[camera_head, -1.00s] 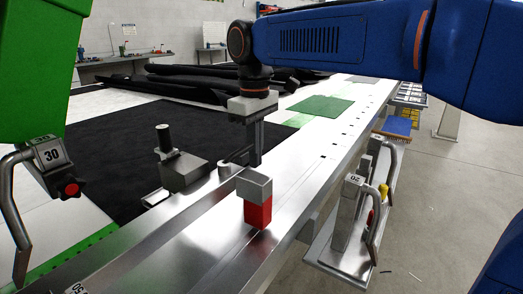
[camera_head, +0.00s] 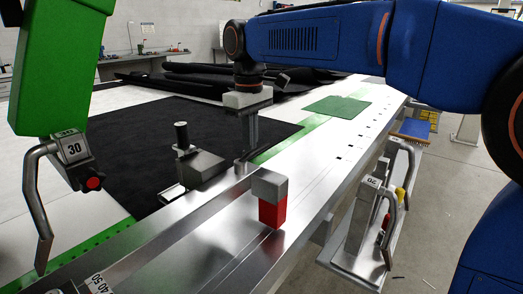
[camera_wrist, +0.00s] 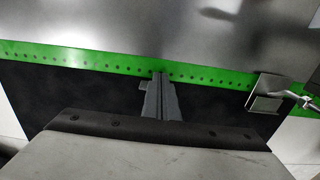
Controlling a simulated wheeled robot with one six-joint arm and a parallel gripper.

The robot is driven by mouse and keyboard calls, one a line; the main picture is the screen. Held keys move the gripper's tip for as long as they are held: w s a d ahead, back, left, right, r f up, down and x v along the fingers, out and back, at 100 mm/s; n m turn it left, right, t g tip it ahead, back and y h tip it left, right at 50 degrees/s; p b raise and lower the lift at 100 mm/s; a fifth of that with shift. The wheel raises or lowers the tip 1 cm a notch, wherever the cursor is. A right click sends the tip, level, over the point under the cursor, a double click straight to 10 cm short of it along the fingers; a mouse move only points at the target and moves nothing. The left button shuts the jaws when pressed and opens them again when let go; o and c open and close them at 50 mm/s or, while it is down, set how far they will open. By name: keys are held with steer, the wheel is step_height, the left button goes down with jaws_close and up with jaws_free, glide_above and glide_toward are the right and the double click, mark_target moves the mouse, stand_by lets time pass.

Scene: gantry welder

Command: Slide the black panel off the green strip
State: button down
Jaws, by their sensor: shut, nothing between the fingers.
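The black panel (camera_head: 135,150) lies flat on the white table, left of the green strip. The green strip (camera_head: 279,149) runs along the table's metal edge, and its near part shows at lower left. In the wrist view the strip (camera_wrist: 75,60) is bare across the picture, dotted with small holes. The panel (camera_wrist: 95,90) lies along its lower side; I cannot tell whether a thin overlap remains. My gripper (camera_head: 250,148) points down and is shut and empty. In the wrist view its fingertips (camera_wrist: 161,76) are over the border between panel and strip; contact is unclear.
A grey-and-red block (camera_head: 270,203) stands on the metal rail in front. A green machine head with handle (camera_head: 72,158) hangs at left. A green sheet (camera_head: 337,107) lies farther along the table.

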mark_target(216, 148)
steer(key=w+a, duration=0.2)
steer(key=a, duration=0.1)
steer(key=w+a, duration=0.3)
steer(key=a, duration=0.1)
steer(key=w+a, duration=0.3)
steer(key=shift+w+a, duration=0.15)
steer(key=shift+a, duration=0.15)
